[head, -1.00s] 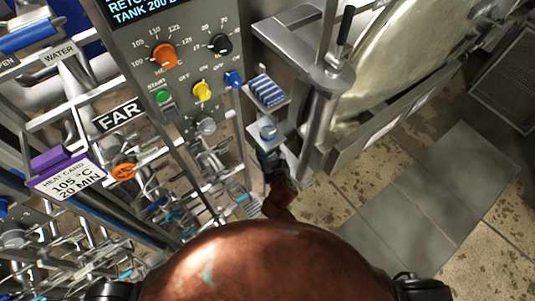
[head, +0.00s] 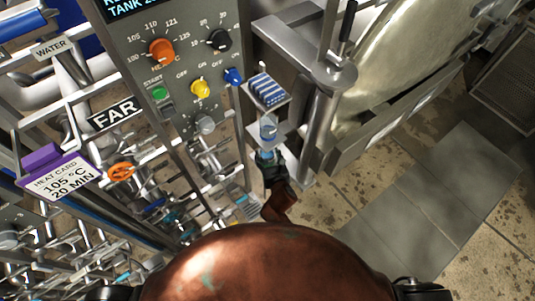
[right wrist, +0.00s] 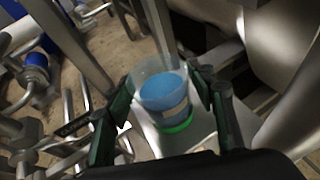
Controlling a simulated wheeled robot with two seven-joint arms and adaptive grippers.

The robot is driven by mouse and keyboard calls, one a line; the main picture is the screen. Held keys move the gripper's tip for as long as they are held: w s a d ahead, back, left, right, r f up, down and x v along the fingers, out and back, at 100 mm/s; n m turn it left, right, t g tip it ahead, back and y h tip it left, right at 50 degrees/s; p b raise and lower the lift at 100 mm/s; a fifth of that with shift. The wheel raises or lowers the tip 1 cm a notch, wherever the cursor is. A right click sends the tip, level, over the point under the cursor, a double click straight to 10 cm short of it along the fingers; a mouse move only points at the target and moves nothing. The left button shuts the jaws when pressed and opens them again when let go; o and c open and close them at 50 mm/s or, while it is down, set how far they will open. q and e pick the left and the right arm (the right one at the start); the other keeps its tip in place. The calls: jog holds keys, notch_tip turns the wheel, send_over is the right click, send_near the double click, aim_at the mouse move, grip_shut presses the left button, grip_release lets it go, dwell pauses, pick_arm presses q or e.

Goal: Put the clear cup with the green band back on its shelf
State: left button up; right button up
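The clear cup (right wrist: 163,92) holds blue contents and has a green band (right wrist: 178,124) around its base. It also shows in the head view (head: 268,131), just below a small blue-striped block. My right gripper (right wrist: 164,78) has one finger on each side of the cup, and both fingertips appear to touch its wall. In the head view my right gripper (head: 269,158) is at the near side of the cup. A pale flat plate (right wrist: 196,136) lies under the cup; I cannot tell whether the base touches it. My left gripper is not in view.
The blue-striped block (head: 267,91) sits on a small ledge beside the control panel (head: 190,60). A large metal vessel (head: 400,55) and its latch post (head: 325,100) stand close on the right. Open floor lies lower right.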

jog(key=shift+o, duration=1)
jog(key=shift+r, duration=0.1)
jog(key=shift+s+d+r, duration=0.15)
jog(key=shift+s, duration=0.2)
jog(key=p+v, duration=0.3)
jog(key=v, duration=0.8)
jog(key=s+d+f+m+g+h, duration=0.15)
jog(key=s+d+f+m, duration=0.3)
jog(key=f, duration=0.65)
jog(key=s+d+f+m+g, duration=0.35)
jog(key=d+f+m, duration=0.25)
jog(key=f, duration=0.5)
jog(key=s+d+f+m+g+h, duration=0.1)
jog(key=s+d+f+m, duration=0.4)
jog(key=f, duration=0.7)
jog(key=s+d+f+m+g, duration=0.2)
jog(key=s+d+f+m, duration=0.3)
jog(key=s, duration=0.6)
jog(key=s+d+f+m+g, duration=0.2)
jog(key=s+d+f+m, duration=0.3)
jog(key=s+m, duration=0.4)
jog(key=s+d+f+m+g, duration=0.2)
jog(key=s+d+f+m, duration=0.4)
jog(key=s, duration=0.8)
jog(key=shift+s+f+m+h, duration=0.35)
jog(key=shift+f+m+h, duration=0.1)
jog(key=shift+f+m, duration=0.4)
